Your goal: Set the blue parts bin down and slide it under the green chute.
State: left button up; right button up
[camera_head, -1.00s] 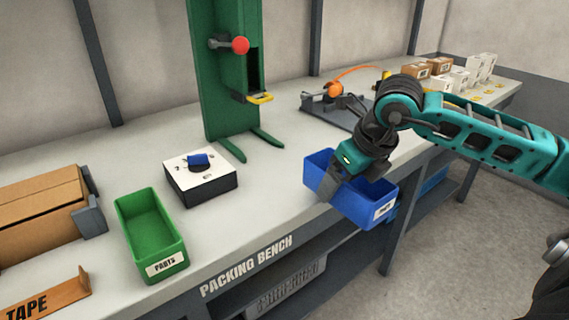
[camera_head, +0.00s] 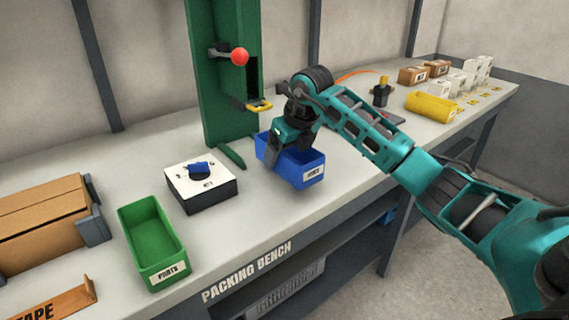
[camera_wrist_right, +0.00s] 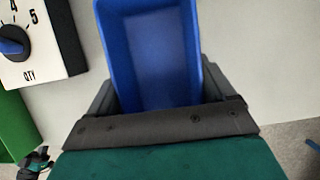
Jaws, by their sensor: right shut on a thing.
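The blue parts bin (camera_head: 305,170) is upright and looks empty, over the bench just right of and in front of the green chute's foot. I cannot tell whether its base touches the bench.
A white-topped dial box (camera_head: 203,182) stands left of the bin, and a green parts bin (camera_head: 150,235) further left. A cardboard box (camera_head: 45,218) is at the far left. The bench's front edge runs close by.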

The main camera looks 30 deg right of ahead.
jog(key=shift+w, duration=0.3)
jog(key=shift+f, duration=0.2)
jog(key=shift+f+b, duration=0.3)
jog(key=shift+f, duration=1.4)
jog(key=o, duration=0.9)
jog(key=shift+s+r, duration=0.1)
jog(key=shift+r, duration=0.45)
jog(key=p+v, duration=0.1)
jog(key=v, duration=1)
jog(key=shift+r+p, duration=0.1)
jog(key=shift+p, duration=0.2)
